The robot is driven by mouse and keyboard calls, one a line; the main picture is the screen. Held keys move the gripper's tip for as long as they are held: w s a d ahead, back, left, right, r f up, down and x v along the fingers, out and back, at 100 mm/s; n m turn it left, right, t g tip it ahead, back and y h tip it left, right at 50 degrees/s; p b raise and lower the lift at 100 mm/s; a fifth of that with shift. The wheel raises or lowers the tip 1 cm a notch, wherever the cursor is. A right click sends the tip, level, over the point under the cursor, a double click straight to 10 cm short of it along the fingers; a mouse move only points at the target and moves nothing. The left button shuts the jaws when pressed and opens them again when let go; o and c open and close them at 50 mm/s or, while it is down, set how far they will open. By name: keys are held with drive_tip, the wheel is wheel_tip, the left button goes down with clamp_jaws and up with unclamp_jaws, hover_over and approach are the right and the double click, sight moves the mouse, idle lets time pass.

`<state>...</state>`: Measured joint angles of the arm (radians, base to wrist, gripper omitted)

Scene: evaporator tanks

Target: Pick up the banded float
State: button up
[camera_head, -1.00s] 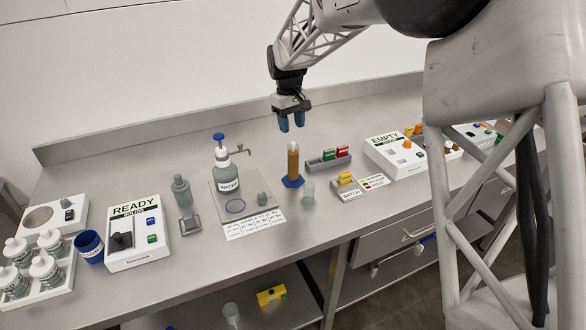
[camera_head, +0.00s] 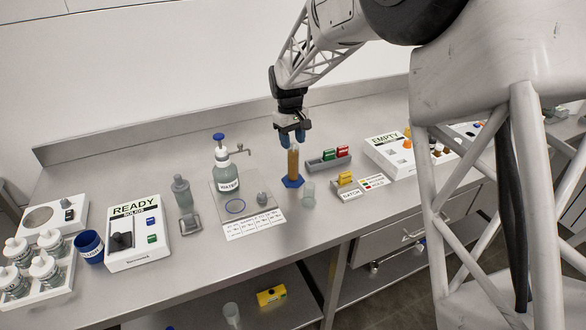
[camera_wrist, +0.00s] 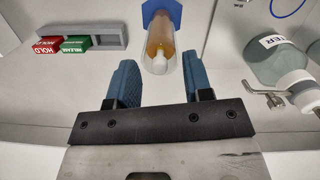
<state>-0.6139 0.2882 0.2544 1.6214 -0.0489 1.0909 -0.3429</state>
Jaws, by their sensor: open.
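A clear cylinder (camera_head: 293,164) of amber liquid stands upright on a blue hexagonal base (camera_head: 292,182) on the bench. In the wrist view a pale, narrow float (camera_wrist: 158,62) sits inside the cylinder, its rounded white tip toward my gripper; its bands cannot be made out. My gripper (camera_head: 292,141) is open and empty, pointing down at the cylinder's top. In the wrist view its two blue fingers lie to either side of the cylinder mouth line. In the head view the fingers hide the float's tip.
A WATER bottle (camera_head: 226,178) with a side spout stands left of the cylinder. A small clear cup (camera_head: 308,194) is close at its right front. A grey rack (camera_head: 322,165) with green and red blocks lies to the right.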

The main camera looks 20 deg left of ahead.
drive_tip(key=shift+c, duration=0.4)
clamp_jaws()
